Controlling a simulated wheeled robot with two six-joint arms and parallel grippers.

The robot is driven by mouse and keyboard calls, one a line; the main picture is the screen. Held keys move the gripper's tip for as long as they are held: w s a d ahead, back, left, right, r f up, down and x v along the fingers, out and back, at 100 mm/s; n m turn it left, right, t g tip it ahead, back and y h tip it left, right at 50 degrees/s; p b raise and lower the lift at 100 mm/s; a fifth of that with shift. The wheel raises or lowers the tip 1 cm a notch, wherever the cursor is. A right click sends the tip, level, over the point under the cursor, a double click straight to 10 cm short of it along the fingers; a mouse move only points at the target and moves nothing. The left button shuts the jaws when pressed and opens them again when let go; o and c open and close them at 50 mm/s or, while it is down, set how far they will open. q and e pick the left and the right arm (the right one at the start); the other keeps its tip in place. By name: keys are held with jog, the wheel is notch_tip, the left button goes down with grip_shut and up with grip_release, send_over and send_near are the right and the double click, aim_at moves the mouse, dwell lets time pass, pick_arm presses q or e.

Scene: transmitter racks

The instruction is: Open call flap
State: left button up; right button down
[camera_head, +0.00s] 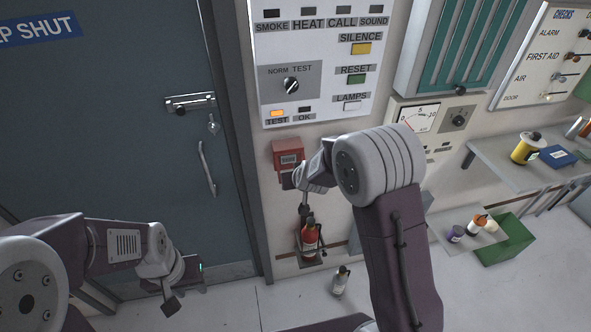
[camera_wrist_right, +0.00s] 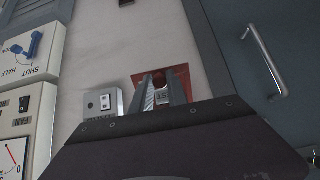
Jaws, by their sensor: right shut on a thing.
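The red call box (camera_head: 288,152) with its labelled flap is on the pale wall below the alarm panel, right of the door frame. In the right wrist view the red box (camera_wrist_right: 183,78) shows behind the fingers, with part of a pale label. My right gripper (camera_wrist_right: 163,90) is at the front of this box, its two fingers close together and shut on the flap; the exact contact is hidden. In the head view my right wrist covers the box's lower right. My left gripper (camera_head: 180,288) hangs low in front of the door, away from the box; its finger gap is unclear.
The blue-grey door (camera_head: 120,130) with a bar handle stands at left. A red extinguisher (camera_head: 309,238) is below the box, and a small bottle (camera_head: 341,281) stands on the floor. The alarm panel (camera_head: 318,75) is above. Shelves with containers are at right.

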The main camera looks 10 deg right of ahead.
jog(key=shift+r+p, duration=2.4)
jog(key=shift+r, duration=0.3)
jog(key=c, duration=1.3)
grip_release()
jog(key=shift+w+f, duration=0.15)
jog(key=shift+f, duration=0.05)
jog(key=p+v, duration=0.1)
jog(key=v, duration=0.8)
jog(key=shift+p, duration=0.35)
jog(key=shift+a+f, duration=0.1)
